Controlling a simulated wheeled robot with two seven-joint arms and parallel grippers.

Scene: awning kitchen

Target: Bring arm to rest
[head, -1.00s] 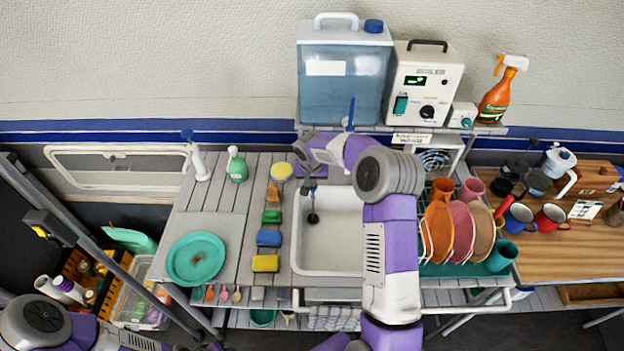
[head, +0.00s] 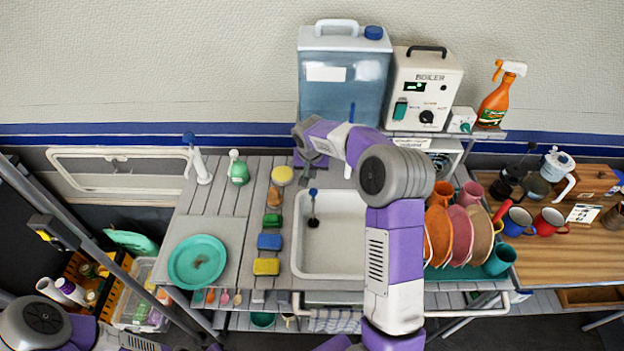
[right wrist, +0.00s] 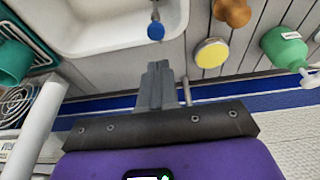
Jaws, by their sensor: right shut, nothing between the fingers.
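My right arm reaches up across the sink's right side, with its forearm bent back to the left. My right gripper (head: 312,158) hangs behind the sink's back left corner, near the wall, and is partly hidden by my wrist. In the right wrist view its fingers (right wrist: 155,83) are together, with nothing between them.
A water tank (head: 342,95) and boiler (head: 424,90) stand on the shelf behind. The plate rack with coloured plates (head: 438,238) is right of my arm. A teal plate (head: 197,262) lies at left.

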